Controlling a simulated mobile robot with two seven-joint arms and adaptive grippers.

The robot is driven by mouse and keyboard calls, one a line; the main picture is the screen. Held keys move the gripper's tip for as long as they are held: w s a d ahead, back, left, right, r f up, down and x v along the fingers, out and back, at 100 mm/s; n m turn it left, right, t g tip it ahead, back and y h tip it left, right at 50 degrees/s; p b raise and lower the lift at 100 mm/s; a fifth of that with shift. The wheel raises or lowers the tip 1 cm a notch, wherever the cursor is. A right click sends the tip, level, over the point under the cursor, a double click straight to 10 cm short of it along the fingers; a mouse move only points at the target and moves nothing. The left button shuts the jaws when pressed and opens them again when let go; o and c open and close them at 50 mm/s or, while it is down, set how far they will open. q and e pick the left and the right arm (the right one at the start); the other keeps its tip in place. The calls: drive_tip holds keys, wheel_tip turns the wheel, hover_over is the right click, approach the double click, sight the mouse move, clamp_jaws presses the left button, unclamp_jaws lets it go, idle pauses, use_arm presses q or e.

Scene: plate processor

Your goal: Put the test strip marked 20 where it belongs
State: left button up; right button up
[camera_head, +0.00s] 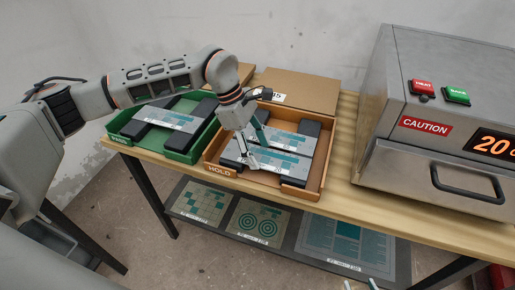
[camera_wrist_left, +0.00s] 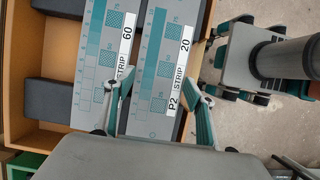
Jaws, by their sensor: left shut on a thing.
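The strip marked 20 (camera_wrist_left: 160,75) is a long grey plate with teal patches. It lies between the two fingers of my left gripper (camera_wrist_left: 158,110), which is shut on its near end. In the head view, my left gripper (camera_head: 245,160) is at the front of the orange HOLD tray (camera_head: 219,171). I cannot tell whether the strip is lifted off the tray's dark blocks. The strip marked 60 (camera_wrist_left: 98,70) lies beside it, towards the back. My right gripper (camera_head: 360,285) shows only its fingertips at the bottom edge, apart and empty.
A green tray (camera_head: 187,157) with another strip on dark blocks stands left of the HOLD tray. A cardboard-coloured box (camera_head: 308,91) is behind. A metal machine (camera_head: 390,170) with a handled front and red and green buttons stands right. Printed plates (camera_head: 258,222) lie on the lower shelf.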

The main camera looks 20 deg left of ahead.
use_arm(q)
drive_tip(key=o, duration=0.8)
drive_tip(key=shift+f, duration=0.1)
drive_tip(key=shift+o, duration=0.2)
drive_tip(key=shift+a+r, duration=0.15)
drive_tip(key=shift+r, duration=0.25)
drive_tip(key=v, duration=1.1)
drive_tip(key=shift+r+b, duration=0.25)
drive_tip(key=shift+b, duration=0.1)
